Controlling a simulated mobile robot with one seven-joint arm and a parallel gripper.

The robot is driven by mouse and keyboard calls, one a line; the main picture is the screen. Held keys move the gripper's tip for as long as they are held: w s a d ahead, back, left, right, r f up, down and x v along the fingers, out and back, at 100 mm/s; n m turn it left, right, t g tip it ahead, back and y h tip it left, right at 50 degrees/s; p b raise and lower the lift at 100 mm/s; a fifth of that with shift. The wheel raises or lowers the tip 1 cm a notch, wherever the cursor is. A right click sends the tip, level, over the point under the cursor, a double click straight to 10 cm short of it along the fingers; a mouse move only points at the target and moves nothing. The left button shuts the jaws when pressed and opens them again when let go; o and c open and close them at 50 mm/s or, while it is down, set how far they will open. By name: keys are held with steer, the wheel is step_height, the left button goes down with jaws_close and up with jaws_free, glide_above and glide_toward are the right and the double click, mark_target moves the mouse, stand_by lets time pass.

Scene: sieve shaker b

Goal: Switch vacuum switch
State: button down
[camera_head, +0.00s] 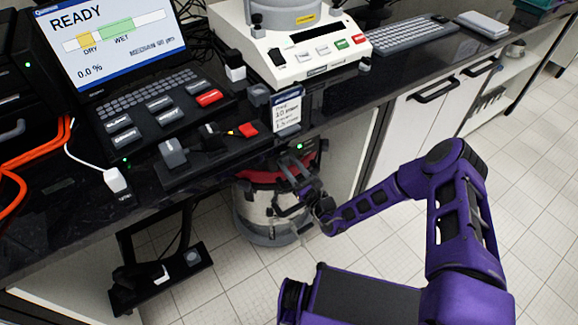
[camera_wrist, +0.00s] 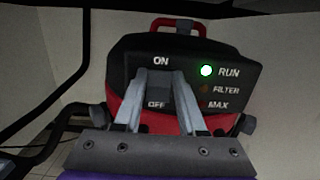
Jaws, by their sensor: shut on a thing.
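The vacuum (camera_head: 262,205) stands on the floor under the bench edge, with a steel drum and a red and black head. In the wrist view its black control panel (camera_wrist: 240,72) shows ON above and OFF below the switch, and the green light beside RUN (camera_wrist: 206,71) is lit. The black vacuum switch (camera_wrist: 159,97) sits between the grey fingers of my gripper (camera_wrist: 160,84). The fingers are shut on it from both sides and hide part of it and of the OFF label. In the head view my gripper (camera_head: 305,187) is at the vacuum's head.
The black bench top (camera_head: 225,160) overhangs the vacuum. On it stand the shaker (camera_head: 300,45), a screen (camera_head: 110,40) and a keyboard. A black frame (camera_head: 165,285) stands left of the vacuum. White cabinets (camera_head: 405,130) are to the right, with open tiled floor before them.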

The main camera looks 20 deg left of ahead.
steer(key=shift+d+f+t+y+b, duration=0.1)
steer(key=shift+f+t+y+b, duration=0.35)
steer(key=shift+b, duration=0.5)
steer(key=shift+s+r+y+b, duration=0.1)
steer(key=shift+r+y+b, duration=0.15)
steer(key=shift+y, duration=0.2)
steer(key=shift+c, duration=2.4)
jaws_free()
steer(key=shift+d+f, duration=0.1)
steer(key=v, duration=1.7)
steer(key=shift+s+p, duration=0.2)
steer(key=shift+p, duration=0.2)
steer(key=shift+f, duration=0.15)
